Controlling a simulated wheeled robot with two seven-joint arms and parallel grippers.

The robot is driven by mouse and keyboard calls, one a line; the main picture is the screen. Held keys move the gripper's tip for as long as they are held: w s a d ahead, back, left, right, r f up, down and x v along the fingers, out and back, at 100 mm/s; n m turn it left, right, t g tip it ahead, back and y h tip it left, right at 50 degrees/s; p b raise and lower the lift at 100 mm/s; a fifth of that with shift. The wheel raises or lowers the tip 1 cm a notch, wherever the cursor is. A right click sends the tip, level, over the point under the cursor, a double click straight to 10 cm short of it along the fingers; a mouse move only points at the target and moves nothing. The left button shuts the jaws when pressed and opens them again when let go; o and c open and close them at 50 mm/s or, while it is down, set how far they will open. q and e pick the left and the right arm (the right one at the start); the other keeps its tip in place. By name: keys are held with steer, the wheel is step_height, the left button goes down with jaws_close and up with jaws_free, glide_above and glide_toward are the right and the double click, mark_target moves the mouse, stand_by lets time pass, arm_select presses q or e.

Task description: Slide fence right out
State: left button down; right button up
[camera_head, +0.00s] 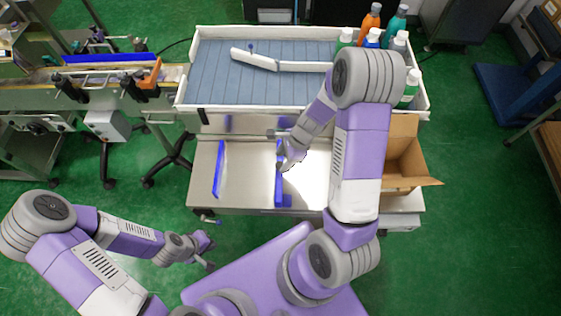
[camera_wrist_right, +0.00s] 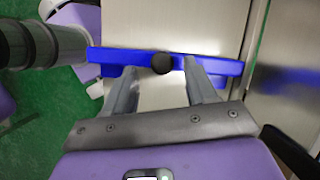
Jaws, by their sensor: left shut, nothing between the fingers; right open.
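The right fence (camera_head: 279,180) is a blue upright bar on the pale worktop in the head view. It crosses the right wrist view (camera_wrist_right: 110,56) from side to side, with a black knob (camera_wrist_right: 162,63) near its middle. My right gripper (camera_head: 291,163) is at this fence, fingers open, with the knob between the fingertips (camera_wrist_right: 160,74) in the picture. I cannot tell whether the fingers touch it. A second blue fence (camera_head: 219,168) stands to the left. My left gripper (camera_head: 209,254) is shut and empty, off the worktop's front left corner.
A grey slatted conveyor (camera_head: 215,75) with white walls lies behind the worktop (camera_head: 250,170). Several bottles (camera_head: 372,38) stand at its right end. An open cardboard box (camera_head: 405,150) is right of the worktop, partly behind my right arm. The worktop between the fences is clear.

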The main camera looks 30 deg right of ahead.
steer(key=shift+x, duration=1.2)
jaws_close()
